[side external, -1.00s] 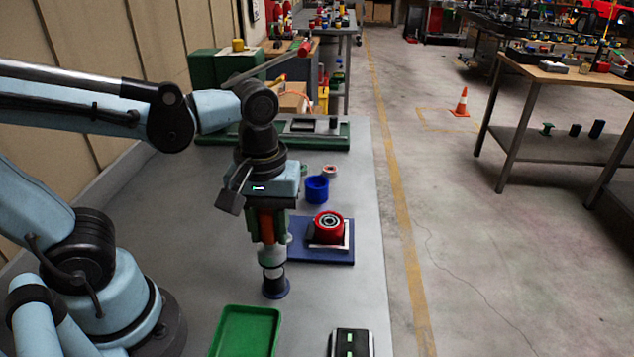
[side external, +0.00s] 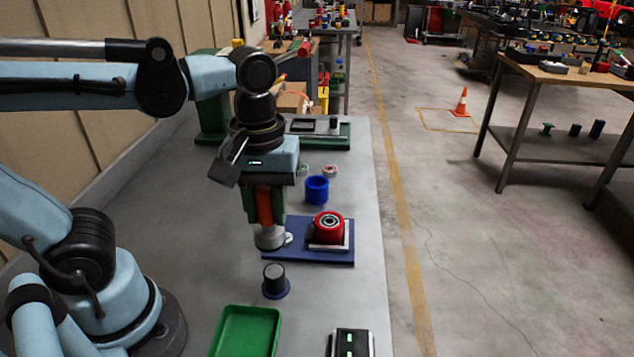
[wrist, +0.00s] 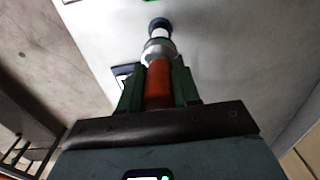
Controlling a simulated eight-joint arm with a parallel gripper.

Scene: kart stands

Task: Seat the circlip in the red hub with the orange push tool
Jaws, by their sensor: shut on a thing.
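My gripper (side external: 265,212) is shut on the orange push tool (side external: 264,204), which hangs upright with its grey lower end (side external: 269,238) clear of the bench. In the wrist view the orange tool (wrist: 158,85) lies between my green fingers. Below and in front of the tool is a black post on a round blue base (side external: 275,285); the tool's end is above it and apart. The red hub (side external: 329,229) sits in a metal fixture on a blue plate (side external: 325,255), right of the tool, with a ring-shaped metal part in its top. I cannot make out the circlip.
A blue cup (side external: 317,189) and a small ring-shaped part (side external: 330,171) stand behind the hub. A green-based fixture (side external: 325,134) is at the back.

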